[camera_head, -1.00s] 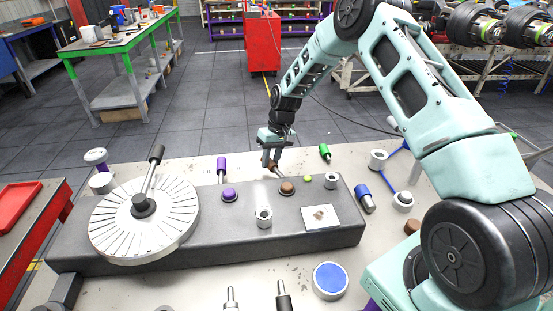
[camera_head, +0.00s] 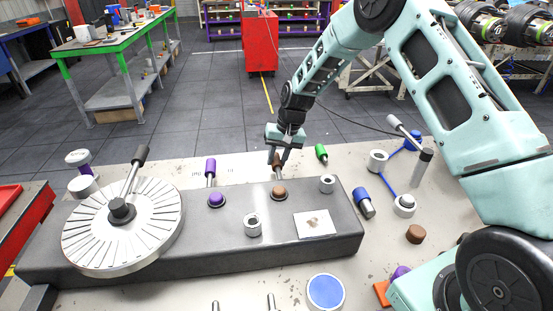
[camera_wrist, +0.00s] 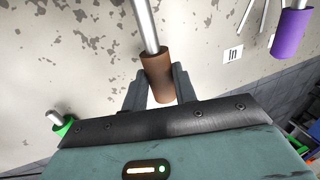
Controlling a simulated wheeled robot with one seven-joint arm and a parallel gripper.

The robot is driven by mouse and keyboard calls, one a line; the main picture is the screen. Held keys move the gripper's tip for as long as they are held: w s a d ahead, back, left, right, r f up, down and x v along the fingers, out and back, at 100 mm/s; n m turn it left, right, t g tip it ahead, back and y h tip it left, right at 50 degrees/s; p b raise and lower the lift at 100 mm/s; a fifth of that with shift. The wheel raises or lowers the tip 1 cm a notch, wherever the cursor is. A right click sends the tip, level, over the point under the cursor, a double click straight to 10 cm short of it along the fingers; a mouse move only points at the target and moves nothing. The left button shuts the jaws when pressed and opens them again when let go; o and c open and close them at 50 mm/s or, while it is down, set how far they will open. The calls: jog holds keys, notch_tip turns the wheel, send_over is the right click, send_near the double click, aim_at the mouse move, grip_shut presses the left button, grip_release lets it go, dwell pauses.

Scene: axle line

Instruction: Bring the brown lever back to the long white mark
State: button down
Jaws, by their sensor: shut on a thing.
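The brown lever is a metal rod with a brown grip on a round brown base (camera_head: 279,193), toward the right of the dark console. My gripper (camera_head: 279,155) is at the lever's top end behind the console, shut on the grip. In the wrist view the brown grip (camera_wrist: 157,76) sits between the two fingers of my gripper (camera_wrist: 159,88), and the rod runs up out of the picture. The lever stands nearly upright in the head view. I cannot make out the long white mark beside the brown lever.
A purple lever (camera_head: 210,168) stands left of the brown one, and a green-handled lever (camera_head: 321,152) to its right. A slotted disc (camera_head: 150,226) with a black-handled lever fills the console's left end. A white card (camera_head: 314,224) and a metal socket (camera_head: 252,225) lie in front.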

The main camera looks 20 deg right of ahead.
jog(key=c, duration=1.1)
grip_release()
jog(key=b+v, duration=0.3)
jog(key=v, duration=1.4)
jog(key=shift+r+b, duration=0.2)
jog(key=shift+b, duration=0.15)
jog(key=shift+w, duration=0.1)
jog(key=s+a+r+n+g+h, duration=0.1)
jog(key=s+a+n, duration=0.5)
jog(key=s+a, duration=1.15)
jog(key=s+f+n, duration=0.1)
jog(key=s+n, duration=0.1)
jog(key=s, duration=0.8)
jog(key=s+f+n+h, duration=0.1)
jog(key=s+f+n, duration=0.1)
jog(key=s, duration=0.9)
jog(key=shift+s+d+n, duration=0.25)
jog(key=shift+d+n, duration=0.05)
jog(key=shift+d, duration=0.05)
